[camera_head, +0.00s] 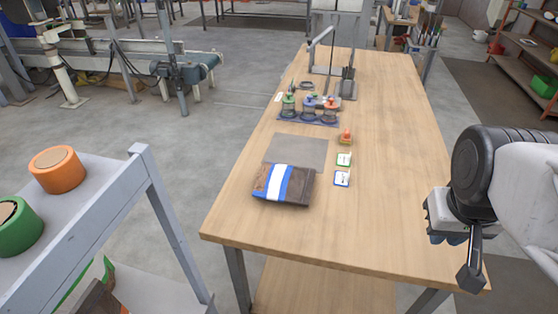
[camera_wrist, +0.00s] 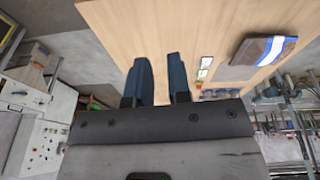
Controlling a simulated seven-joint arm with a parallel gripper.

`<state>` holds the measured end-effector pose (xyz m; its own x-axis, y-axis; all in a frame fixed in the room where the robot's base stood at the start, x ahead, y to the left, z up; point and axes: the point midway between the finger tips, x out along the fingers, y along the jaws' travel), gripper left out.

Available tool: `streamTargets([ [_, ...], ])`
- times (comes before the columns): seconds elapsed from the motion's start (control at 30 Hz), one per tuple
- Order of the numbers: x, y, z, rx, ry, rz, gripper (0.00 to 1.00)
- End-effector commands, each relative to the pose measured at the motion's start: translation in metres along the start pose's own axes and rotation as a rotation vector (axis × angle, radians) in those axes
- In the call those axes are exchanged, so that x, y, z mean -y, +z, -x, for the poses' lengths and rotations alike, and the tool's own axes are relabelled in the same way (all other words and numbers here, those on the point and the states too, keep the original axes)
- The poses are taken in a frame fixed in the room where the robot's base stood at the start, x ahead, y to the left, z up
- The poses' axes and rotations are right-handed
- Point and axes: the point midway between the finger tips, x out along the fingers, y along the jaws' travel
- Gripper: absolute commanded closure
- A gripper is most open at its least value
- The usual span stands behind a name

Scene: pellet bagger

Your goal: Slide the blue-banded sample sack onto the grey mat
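The brown sample sack (camera_head: 299,186) lies flat on the wooden table, with a white and blue band across it. The grey mat (camera_head: 297,150) lies just behind it. The sack's far edge meets or slightly covers the mat's near edge; I cannot tell which. Most of the mat shows bare. My gripper (camera_head: 470,272) hangs at the table's right edge, well to the right of the sack and empty. In the wrist view, my gripper (camera_wrist: 157,60) shows two dark fingers with a gap between them. The sack (camera_wrist: 248,52) is at the right there.
Two small cards (camera_head: 343,168) and an orange-topped item (camera_head: 346,137) sit right of the mat. A blue tray (camera_head: 309,117) with several colour-topped containers stands behind it. A grey rack (camera_head: 147,165) with rolls stands left. The table (camera_head: 385,195) is clear between sack and gripper.

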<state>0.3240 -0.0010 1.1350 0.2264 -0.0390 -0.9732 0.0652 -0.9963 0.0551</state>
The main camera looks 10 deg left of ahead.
Motion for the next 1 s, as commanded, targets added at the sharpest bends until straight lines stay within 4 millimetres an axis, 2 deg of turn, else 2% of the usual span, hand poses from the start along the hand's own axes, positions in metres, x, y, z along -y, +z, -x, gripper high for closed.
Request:
streamTargets([
  [0.03,0.002,-0.003,-0.003,0.004,0.01,0.038,0.89],
  [0.1,0.005,-0.009,-0.006,0.007,0.03,0.106,1.0],
  [0.37,0.023,-0.036,-0.024,0.021,0.12,0.44,1.0],
  [0.57,0.044,-0.059,-0.038,0.027,0.191,0.716,1.0],
  [0.77,0.071,-0.081,-0.051,0.031,0.261,0.997,1.0],
  [1.0,0.112,-0.103,-0.069,0.032,0.344,1.338,1.0],
])
